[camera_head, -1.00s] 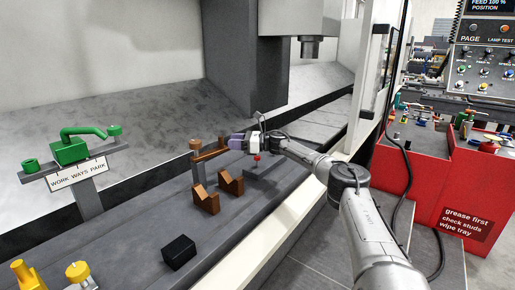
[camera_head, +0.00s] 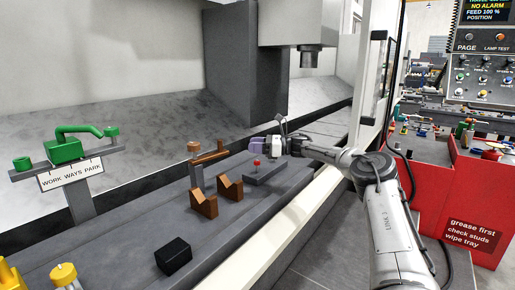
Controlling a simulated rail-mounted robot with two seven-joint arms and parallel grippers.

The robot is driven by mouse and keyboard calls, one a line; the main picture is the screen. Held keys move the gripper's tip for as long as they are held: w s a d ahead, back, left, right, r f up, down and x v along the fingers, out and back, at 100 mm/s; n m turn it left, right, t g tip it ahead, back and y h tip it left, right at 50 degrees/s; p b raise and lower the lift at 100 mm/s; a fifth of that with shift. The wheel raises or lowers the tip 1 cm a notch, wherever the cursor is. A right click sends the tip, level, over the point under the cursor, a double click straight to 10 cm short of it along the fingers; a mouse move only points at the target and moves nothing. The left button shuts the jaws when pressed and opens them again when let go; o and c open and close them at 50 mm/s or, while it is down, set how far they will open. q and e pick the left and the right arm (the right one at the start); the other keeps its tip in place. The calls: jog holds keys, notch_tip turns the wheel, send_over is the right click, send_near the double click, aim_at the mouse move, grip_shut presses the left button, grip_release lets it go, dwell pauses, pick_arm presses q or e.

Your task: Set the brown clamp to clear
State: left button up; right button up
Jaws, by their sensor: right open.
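The brown clamp (camera_head: 207,158) is on a grey post on the machine bed, its bar pointing to the right, with a round brown knob at its left end. Two brown V-blocks (camera_head: 203,204) stand in front of and below it. My left gripper is not in view.
A green clamp (camera_head: 68,150) sits on a post at left, above a sign reading WORK WAYS PARK. A black block (camera_head: 173,256), yellow parts (camera_head: 64,274) and a red-topped knob (camera_head: 257,162) are on the bed. A red cart (camera_head: 470,218) stands at right.

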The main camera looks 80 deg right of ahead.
jog(key=shift+s, duration=0.4)
jog(key=shift+d, duration=0.1)
dwell(0.4)
